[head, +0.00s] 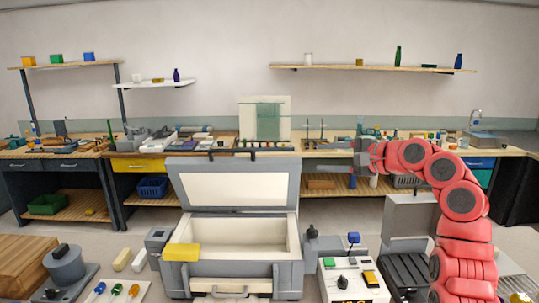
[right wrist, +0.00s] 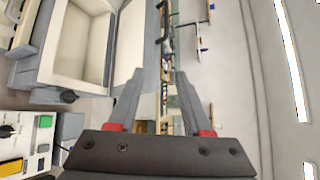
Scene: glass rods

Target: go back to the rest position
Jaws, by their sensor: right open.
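My right arm comes in red from the right side of the head view, bent at the elbow. My left gripper is in neither view. I cannot make out any glass rods for certain.
A grey case (head: 287,268) with its lid open (head: 233,187) stands in front, left of my right arm. A yellow block (head: 181,252) is at its left edge. A white control box (head: 352,284) and a dark ridged unit (head: 405,275) stand right of it.

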